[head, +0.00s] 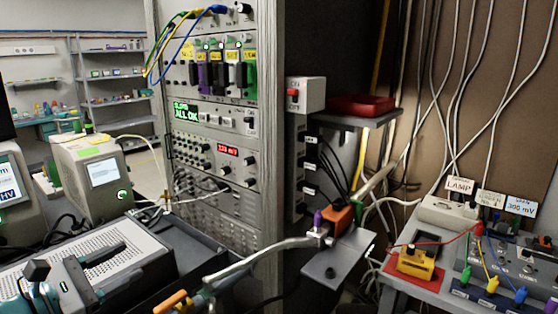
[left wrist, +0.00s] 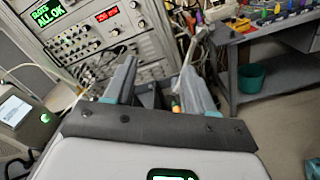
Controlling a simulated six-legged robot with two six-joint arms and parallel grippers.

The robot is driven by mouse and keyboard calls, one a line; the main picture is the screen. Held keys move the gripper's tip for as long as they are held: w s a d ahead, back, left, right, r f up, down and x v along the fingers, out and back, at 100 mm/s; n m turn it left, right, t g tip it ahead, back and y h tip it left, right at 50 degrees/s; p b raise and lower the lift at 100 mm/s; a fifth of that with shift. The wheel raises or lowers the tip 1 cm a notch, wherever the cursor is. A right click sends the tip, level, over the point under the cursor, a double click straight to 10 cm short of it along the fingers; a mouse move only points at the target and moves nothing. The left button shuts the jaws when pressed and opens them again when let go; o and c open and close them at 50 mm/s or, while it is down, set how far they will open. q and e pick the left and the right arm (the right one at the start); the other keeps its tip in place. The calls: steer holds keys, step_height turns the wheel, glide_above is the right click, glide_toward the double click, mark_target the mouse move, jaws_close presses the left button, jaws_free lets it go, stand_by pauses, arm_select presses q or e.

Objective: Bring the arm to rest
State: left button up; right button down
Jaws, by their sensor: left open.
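My left gripper (head: 108,276) is at the lower left of the head view, over or in front of a pale perforated panel (head: 50,262). In the left wrist view its two grey fingers (left wrist: 160,72) stand wide apart with nothing held between them. Past the fingers there are a dark tray and the rack front. My right gripper does not show in either view.
An instrument rack (head: 212,150) stands ahead, with a dark tray (head: 215,258) at its foot. A grey-green box instrument (head: 92,180) is at left. A bench (head: 408,292) with a yellow block (head: 414,262) is at right. A teal bin (left wrist: 252,77) sits beneath the bench.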

arm_select(q)
steer(key=s+d+f+m+g+y+p, duration=0.1)
steer(key=s+d+f+m+g, duration=0.2)
steer(key=f, duration=0.7)
steer(key=s+d+f+m+g+y+p, duration=0.1)
steer(key=s+d+f+g+y, duration=0.3)
steer(key=f, duration=0.6)
steer(key=s+d+f+m+g+h+p, duration=0.1)
steer(key=s+d+f+m+g, duration=0.2)
steer(key=f, duration=0.7)
steer(key=s+d+f+m+g+y+p, duration=0.1)
steer(key=s+d+f+m+g, duration=0.1)
steer(key=s+f+m, duration=0.3)
steer(key=s+d+f+m+g+y+p, duration=0.1)
steer(key=s+d+f+m+y+p, duration=0.1)
steer(key=s+d+f+m, duration=0.3)
steer(key=s+f+m, duration=0.1)
steer(key=s+m, duration=0.2)
steer(key=shift+s+g, duration=0.2)
steer(key=shift+g, duration=0.2)
